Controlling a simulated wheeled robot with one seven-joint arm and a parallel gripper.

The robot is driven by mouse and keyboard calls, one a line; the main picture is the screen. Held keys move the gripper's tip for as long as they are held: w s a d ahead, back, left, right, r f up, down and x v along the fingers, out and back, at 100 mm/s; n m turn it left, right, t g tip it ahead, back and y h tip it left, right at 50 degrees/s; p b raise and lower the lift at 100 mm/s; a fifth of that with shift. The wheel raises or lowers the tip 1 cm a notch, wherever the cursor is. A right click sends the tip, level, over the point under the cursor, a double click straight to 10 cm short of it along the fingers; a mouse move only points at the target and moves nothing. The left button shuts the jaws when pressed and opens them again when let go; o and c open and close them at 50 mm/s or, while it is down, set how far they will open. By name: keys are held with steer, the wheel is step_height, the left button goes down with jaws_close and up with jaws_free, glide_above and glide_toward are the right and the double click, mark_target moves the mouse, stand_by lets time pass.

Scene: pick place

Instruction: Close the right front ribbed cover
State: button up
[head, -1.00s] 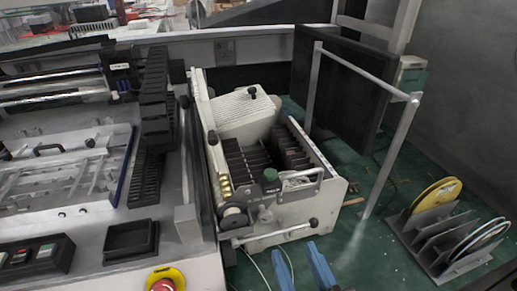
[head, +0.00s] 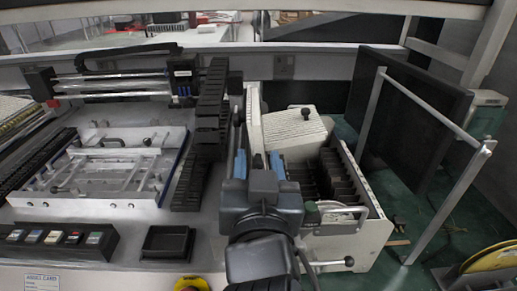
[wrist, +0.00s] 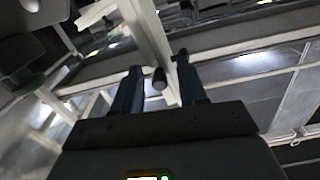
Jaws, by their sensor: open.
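The white ribbed cover (head: 290,130) with a black knob (head: 307,113) sits tilted up at the back of the white box (head: 345,238) in the head view. Dark slotted dividers show in the open box in front of it. My gripper (head: 258,163) is open at the box's left side, its blue fingers pointing away from me, left of and nearer than the cover. My arm hides part of the box's left side. In the wrist view my open gripper (wrist: 160,74) has a dark rounded knob between or beyond its fingers, beside a pale bar; I cannot tell which knob this is.
A metal frame (head: 425,100) and a dark panel (head: 410,105) stand right of the box. A black cable chain (head: 208,130) and a black tray (head: 167,243) lie left of my arm. A yellow reel (head: 490,260) is at the lower right.

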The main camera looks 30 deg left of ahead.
steer(key=shift+x, duration=1.3)
steer(key=shift+c, duration=0.3)
jaws_close()
